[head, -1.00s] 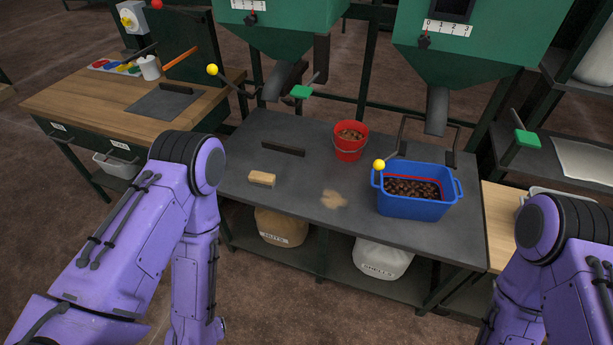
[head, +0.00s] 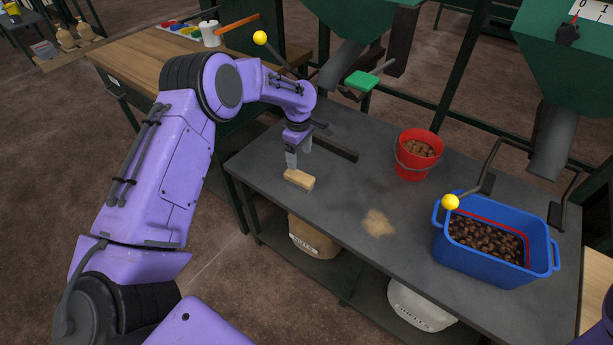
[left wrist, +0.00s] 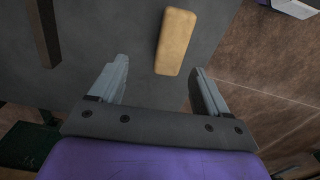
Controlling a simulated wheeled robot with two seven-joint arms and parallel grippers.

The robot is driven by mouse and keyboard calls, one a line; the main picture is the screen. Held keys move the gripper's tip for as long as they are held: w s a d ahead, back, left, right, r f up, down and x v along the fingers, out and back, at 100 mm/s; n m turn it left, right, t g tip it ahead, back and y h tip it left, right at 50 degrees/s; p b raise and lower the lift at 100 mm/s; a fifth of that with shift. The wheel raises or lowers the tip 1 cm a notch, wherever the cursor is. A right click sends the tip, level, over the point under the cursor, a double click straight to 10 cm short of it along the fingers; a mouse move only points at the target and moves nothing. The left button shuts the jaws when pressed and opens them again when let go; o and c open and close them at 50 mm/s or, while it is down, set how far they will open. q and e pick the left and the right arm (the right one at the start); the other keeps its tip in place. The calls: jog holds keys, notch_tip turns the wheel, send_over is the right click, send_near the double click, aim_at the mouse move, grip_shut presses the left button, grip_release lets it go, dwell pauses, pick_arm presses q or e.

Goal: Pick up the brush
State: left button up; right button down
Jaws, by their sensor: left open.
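The brush (head: 300,180) is a small tan block lying on the dark grey table near its left front edge. My left gripper (head: 298,156) is just above and behind it in the head view, pointing down. In the left wrist view the brush (left wrist: 175,42) lies ahead of the fingertips, roughly in line with the gap between them. The two fingers of the left gripper (left wrist: 158,78) are apart with nothing between them. No bristles can be made out. My right gripper is out of view.
A dark bar (head: 334,147) lies on the table (head: 345,200) behind the brush. A red bucket (head: 412,168) of nuts, a tan dust patch (head: 378,223) and a blue crate (head: 480,270) are to the right. A lever with a yellow knob (head: 260,38) stands behind my left arm.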

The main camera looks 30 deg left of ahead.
aim_at(299, 175)
pick_arm(q)
jog(key=s+f, duration=0.1)
jog(key=f, duration=0.1)
jog(key=s+d+f, duration=0.1)
jog(key=shift+s+f, duration=0.15)
jog(key=shift+f, duration=0.25)
jog(key=f, duration=0.4)
jog(key=shift+w+p, duration=0.3)
jog(key=shift+w, duration=0.05)
jog(key=shift+a+f, duration=0.15)
jog(key=shift+f, duration=0.1)
jog(key=shift+s+r, duration=0.2)
jog(key=shift+r, duration=0.05)
jog(key=c, duration=1.1)
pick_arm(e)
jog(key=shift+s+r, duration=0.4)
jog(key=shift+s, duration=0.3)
